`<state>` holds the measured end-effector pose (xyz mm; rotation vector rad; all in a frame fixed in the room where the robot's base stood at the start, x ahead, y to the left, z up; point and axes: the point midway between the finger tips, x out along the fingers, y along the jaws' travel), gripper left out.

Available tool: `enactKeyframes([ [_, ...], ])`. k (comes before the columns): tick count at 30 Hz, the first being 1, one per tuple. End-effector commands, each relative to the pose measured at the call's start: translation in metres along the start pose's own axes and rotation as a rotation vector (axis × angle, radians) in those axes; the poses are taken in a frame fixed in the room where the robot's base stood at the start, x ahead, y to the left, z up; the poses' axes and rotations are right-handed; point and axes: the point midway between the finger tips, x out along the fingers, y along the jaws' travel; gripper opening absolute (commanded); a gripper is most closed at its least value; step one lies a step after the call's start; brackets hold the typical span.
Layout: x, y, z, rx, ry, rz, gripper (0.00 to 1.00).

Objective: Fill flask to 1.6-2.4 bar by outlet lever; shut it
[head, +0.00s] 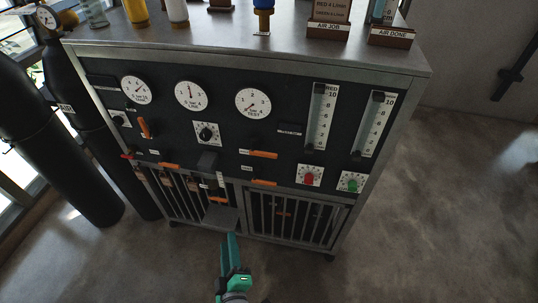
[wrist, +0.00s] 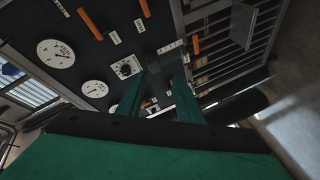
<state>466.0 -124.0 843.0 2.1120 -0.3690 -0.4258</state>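My gripper (head: 229,243) is in front of the panel's lower bay, near the bottom of the head view. In the wrist view its two green fingers (wrist: 158,95) stand apart with nothing seen between them. Several orange levers are on the black panel: one slanted lever (head: 145,127) at left, and level ones at centre (head: 263,154), lower centre (head: 264,183) and lower left (head: 170,165). Their labels are too small to read, so I cannot tell which is the outlet lever. The TEST gauge (head: 253,102) is the rightmost dial; its reading is unclear. I cannot pick out the flask for certain.
Two other dials, left (head: 135,89) and middle (head: 191,95), share the panel. Two flow tubes (head: 320,117) and red (head: 309,178) and green (head: 352,183) knobs are at right. A grey shelf (head: 221,216) juts out low. Dark cylinders (head: 52,140) stand left. Right floor is clear.

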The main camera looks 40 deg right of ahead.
Motion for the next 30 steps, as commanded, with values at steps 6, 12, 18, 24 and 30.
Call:
enactKeyframes([
  [6,0.076,0.078,0.017,-0.258,-0.154,0.146,0.33],
  [12,0.113,0.145,0.036,-0.430,-0.298,0.235,0.33],
  [18,0.125,0.177,0.046,-0.501,-0.371,0.269,0.33],
  [24,0.135,0.184,0.049,-0.509,-0.379,0.273,0.33],
  [30,0.155,0.190,0.054,-0.509,-0.375,0.272,0.33],
])
